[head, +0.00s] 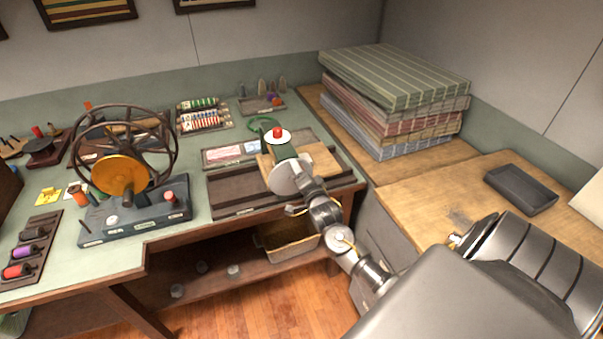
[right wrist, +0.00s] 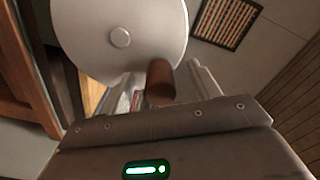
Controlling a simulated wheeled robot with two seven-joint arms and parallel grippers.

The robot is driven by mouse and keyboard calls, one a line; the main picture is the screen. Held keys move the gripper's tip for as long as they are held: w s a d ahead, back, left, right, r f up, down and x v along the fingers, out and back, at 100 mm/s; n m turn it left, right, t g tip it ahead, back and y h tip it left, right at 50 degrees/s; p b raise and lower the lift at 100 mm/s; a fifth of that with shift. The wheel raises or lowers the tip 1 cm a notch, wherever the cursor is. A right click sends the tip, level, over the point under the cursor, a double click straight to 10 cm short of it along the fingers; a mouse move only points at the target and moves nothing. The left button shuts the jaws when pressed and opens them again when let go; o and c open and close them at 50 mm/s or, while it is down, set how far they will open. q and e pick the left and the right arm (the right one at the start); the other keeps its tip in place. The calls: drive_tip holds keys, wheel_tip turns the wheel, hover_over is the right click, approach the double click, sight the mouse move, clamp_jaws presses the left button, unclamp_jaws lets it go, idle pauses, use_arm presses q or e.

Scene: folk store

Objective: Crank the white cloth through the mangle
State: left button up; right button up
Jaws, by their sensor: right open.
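The mangle (head: 284,153) stands on the table's right part. It has a dark green roller, a tan board (head: 322,159) and a red knob (head: 278,132) on a white round top. A white crank disc (head: 287,178) faces my right arm; it fills the upper part of the right wrist view (right wrist: 115,30). A brown crank handle (right wrist: 160,83) projects from the disc towards me. My right gripper (right wrist: 165,85) is open, with the handle between its fingers; contact cannot be told. I cannot make out the white cloth for certain. My left gripper is not in view.
A large spoked wheel (head: 122,150) on a dark base stands left of the mangle. A dark railed frame (head: 235,192) lies beside the mangle. Folded striped fabric (head: 395,85) is stacked behind right. A dark tray (head: 520,188) sits on the wooden counter (head: 440,200).

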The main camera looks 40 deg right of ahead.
drive_tip(key=shift+s, duration=0.1)
drive_tip(key=p+v, duration=0.4)
drive_tip(key=v, duration=0.5)
idle(0.5)
idle(0.5)
